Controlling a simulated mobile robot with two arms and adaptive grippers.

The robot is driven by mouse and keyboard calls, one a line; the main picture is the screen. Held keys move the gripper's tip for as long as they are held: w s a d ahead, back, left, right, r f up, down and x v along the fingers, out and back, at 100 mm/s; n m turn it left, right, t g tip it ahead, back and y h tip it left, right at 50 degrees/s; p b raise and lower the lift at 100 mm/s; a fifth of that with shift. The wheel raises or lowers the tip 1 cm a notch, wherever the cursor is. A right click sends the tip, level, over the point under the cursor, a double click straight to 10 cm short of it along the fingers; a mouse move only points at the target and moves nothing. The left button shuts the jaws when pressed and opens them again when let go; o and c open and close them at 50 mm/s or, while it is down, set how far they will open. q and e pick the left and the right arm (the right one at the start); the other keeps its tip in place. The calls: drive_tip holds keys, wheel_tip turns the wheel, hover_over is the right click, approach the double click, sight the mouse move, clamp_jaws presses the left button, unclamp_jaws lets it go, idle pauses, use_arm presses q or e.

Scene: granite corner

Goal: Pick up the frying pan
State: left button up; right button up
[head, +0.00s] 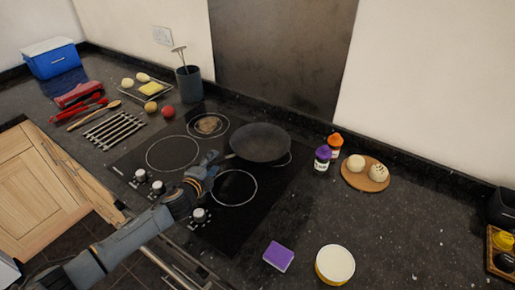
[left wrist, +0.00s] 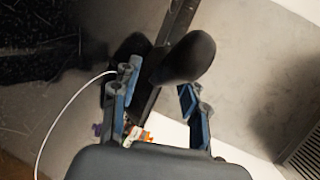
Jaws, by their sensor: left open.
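The dark frying pan (head: 260,142) sits on the back right part of the black hob, its handle side towards my left gripper. My left gripper (head: 210,165) comes in from the lower left over the hob, at the left of the pan. In the left wrist view the two blue-grey fingers (left wrist: 160,92) are apart. A dark rounded bar, seemingly the pan handle (left wrist: 186,55), shows between and beyond the fingertips. I cannot tell whether either finger touches it. My arm and gripper hide part of the hob. My right gripper is not in view.
Hob knobs (head: 142,176) line the front left edge. A purple sponge (head: 278,256) and a yellow-sided round tub (head: 335,264) lie in front. A utensil pot (head: 189,84) stands behind left.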

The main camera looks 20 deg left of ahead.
use_arm(q)
clamp_jaws()
drive_tip(key=shift+r, duration=0.15)
drive_tip(key=shift+w, duration=0.1)
